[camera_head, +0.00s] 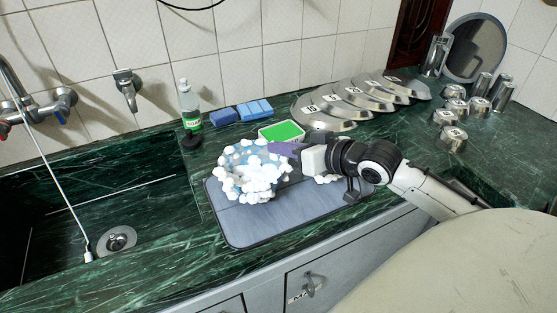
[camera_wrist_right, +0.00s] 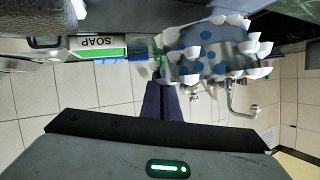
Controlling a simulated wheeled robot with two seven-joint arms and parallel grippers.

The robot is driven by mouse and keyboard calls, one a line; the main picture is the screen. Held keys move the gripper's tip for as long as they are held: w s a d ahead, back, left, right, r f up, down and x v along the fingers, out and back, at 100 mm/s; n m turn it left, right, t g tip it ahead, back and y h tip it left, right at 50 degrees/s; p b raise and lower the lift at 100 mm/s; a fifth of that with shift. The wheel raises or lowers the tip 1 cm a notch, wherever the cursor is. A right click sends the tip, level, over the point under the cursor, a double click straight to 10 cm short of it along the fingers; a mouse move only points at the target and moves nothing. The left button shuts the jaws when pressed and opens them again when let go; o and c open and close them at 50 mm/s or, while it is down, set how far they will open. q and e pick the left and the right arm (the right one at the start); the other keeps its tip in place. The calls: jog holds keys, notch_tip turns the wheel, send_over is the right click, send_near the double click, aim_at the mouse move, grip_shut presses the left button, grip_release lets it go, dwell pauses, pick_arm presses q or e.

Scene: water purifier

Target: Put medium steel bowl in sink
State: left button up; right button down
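The steel bowl (camera_head: 252,168) is covered in white foam lumps and blue spots, over the grey-blue mat in the head view. It also shows at the top of the right wrist view (camera_wrist_right: 190,62). Whether the bowl touches the mat is hard to tell. The sink (camera_head: 60,225) is at the left. My left gripper is not in view.
The mat (camera_head: 245,228) lies right of the sink, with some foam on it. A soap bottle (camera_head: 189,108), blue sponges (camera_head: 254,109) and a green-topped box (camera_head: 281,131) stand behind. A faucet (camera_head: 40,105) rises behind the sink.

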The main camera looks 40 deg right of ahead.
notch_tip(320, 180, up, 6)
jog(key=shift+f, duration=0.25)
jog(key=a+r+m+h, duration=0.1)
jog(key=a+r, duration=0.4)
jog(key=a, duration=0.3)
jog(key=a+r+m+h, duration=0.1)
jog(key=a+r, duration=0.4)
jog(key=a, duration=0.3)
jog(key=d+f, duration=0.3)
jog(key=d, duration=0.2)
jog(key=d+f+n+y, duration=0.1)
jog(key=d+f, duration=0.3)
jog(key=d, duration=0.1)
jog(key=d+f+n, duration=0.1)
jog(key=d+f, duration=0.2)
jog(key=d, duration=0.2)
jog(key=shift+f+y, duration=0.15)
jog(key=shift+y, duration=0.15)
jog(key=shift+d+r, duration=0.2)
jog(key=shift+d, duration=0.3)
